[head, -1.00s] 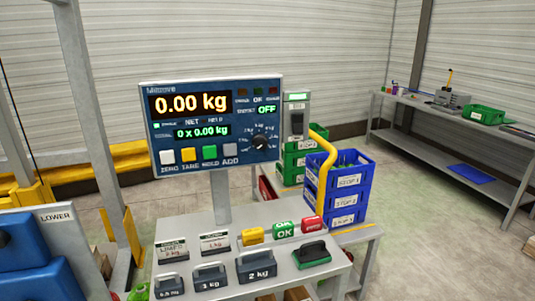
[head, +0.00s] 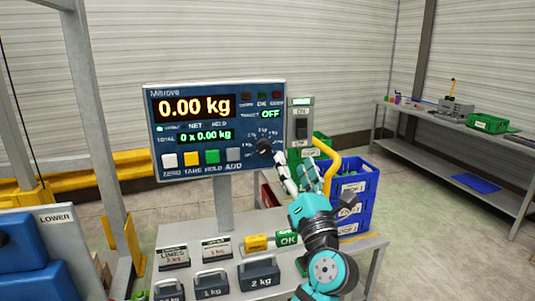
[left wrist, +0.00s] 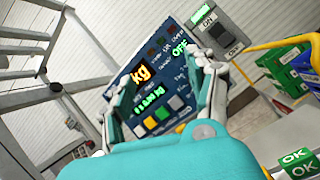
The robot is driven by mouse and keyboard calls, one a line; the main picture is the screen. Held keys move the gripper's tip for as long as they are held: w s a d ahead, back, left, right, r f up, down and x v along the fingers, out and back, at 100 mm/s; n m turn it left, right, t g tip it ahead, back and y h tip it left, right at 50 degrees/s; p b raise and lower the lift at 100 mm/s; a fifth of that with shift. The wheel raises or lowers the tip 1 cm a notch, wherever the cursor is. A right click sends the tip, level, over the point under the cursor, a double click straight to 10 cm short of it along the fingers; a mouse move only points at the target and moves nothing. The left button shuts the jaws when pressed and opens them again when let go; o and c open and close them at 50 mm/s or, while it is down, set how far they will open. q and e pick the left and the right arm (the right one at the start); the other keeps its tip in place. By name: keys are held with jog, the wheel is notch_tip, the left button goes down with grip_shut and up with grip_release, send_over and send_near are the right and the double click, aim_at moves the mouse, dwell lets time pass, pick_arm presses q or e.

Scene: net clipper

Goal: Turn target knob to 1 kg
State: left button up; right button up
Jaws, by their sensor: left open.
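The target knob (head: 264,146) is a dark round knob at the lower right of the blue scale panel (head: 152,135). A dial of kg marks surrounds it; its pointer is too small to read. The target display (head: 271,114) reads OFF in green. My left gripper (head: 292,168) is open and empty, just right of and below the knob, apparently apart from it. In the left wrist view its two fingers (left wrist: 158,78) spread in front of the panel (left wrist: 160,100), and the right finger seems to hide the knob. My right gripper is not in view.
A switch box (head: 300,126) stands right of the panel. Blue crates (head: 362,190) and a yellow rail (head: 328,155) lie behind my arm. Weights (head: 258,273) and a green OK block (head: 287,238) sit on the table below the panel.

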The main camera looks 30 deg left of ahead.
pick_arm(q)
notch_tip(320, 180, down, 4)
jog(key=w+a+n+g+h, duration=0.1)
jog(key=w+n+g+h, duration=0.2)
jog(key=n+g, duration=0.15)
jog(key=p, duration=0.5)
send_near(266, 150)
jog(key=shift+g, duration=0.25)
jog(key=x, duration=0.7)
jog(key=shift+w+a+r, duration=0.1)
jog(key=shift+w, duration=0.05)
jog(key=shift+w+a, duration=0.4)
jog(key=shift+a, duration=0.1)
jog(key=c, duration=1.1)
jog(key=shift+c, duration=0.2)
jog(key=shift+m, duration=0.25)
